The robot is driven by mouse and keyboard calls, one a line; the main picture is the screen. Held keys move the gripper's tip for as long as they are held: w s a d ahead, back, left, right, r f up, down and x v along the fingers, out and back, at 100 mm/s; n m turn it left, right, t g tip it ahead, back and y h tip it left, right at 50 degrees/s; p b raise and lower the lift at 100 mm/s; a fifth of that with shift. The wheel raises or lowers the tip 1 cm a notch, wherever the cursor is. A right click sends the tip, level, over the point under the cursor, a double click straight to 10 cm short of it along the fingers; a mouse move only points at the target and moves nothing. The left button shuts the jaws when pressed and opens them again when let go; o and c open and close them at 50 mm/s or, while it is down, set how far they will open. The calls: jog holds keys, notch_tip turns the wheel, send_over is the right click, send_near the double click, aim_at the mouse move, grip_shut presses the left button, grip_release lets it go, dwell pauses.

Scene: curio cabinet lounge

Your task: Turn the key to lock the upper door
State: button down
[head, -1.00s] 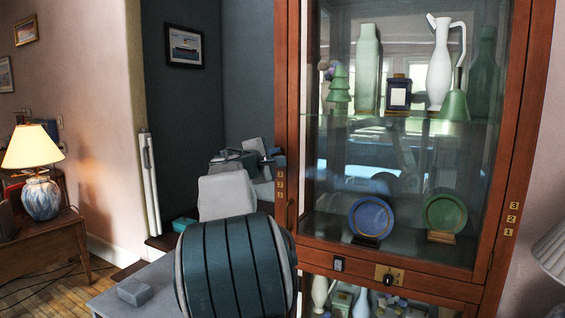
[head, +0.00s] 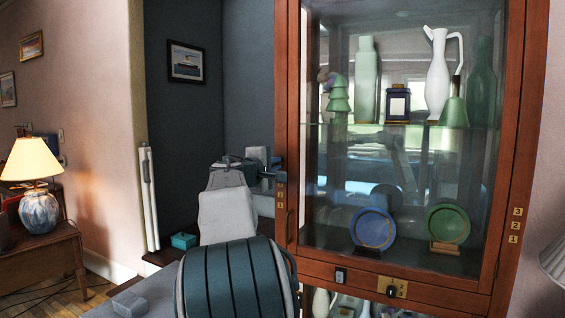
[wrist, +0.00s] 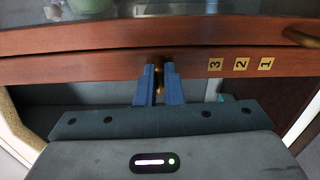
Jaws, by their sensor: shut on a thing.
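The upper door (head: 399,246) is a glazed door in a reddish-brown wooden frame and looks closed. My gripper (wrist: 159,74) is shut on a brass key (wrist: 158,64) at the door's side edge in the wrist view. Its two blue fingers stand on either side of the key, and most of the key is hidden between them. In the head view my gripper (head: 275,171) is at the left edge of the cabinet, and the key cannot be made out. Brass number plates (wrist: 240,64) 3, 2 and 1 sit beside the key.
A brass handle (wrist: 301,38) is beyond the plates. Vases and plates, including a blue plate (head: 372,229), stand behind the glass. A brass plate with a dark round fitting (head: 392,287) is on the bottom rail. A lit lamp (head: 38,190) stands at the left.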

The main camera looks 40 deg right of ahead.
jog(key=c, duration=1.8)
grip_release()
jog(key=shift+d+r, duration=0.2)
jog(key=shift+o, duration=0.2)
jog(key=shift+s+d, duration=0.1)
jog(key=shift+f, duration=0.1)
jog(key=o, duration=0.6)
jog(key=shift+a+f, duration=0.1)
jog(key=shift+a, duration=0.1)
jog(key=b+v, duration=0.2)
jog(key=v, duration=1.2)
jog(key=s+a+f+m+g+y+p, duration=0.2)
jog(key=s+a+f+y+p, duration=0.75)
jog(key=f, duration=0.35)
jog(key=s+a+f+m+y+p, duration=0.1)
jog(key=s+a+f+y+p, duration=0.1)
jog(key=s+a, duration=0.2)
jog(key=s+a+f+m+g+y+p, duration=0.1)
jog(key=s+a+f+y+p, duration=0.1)
jog(key=s+a, duration=0.3)
jog(key=s+a+f+m+g+y+p, duration=0.1)
jog(key=s+a+f+y+p, duration=0.1)
jog(key=a, duration=0.5)
jog(key=shift+s+f+y+p, duration=0.2)
jog(key=shift+s+f+y, duration=0.15)
jog(key=shift+s, duration=0.2)
jog(key=shift+s+f+y+p, duration=0.2)
jog(key=shift+s+f, duration=0.25)
jog(key=shift+s, duration=0.15)
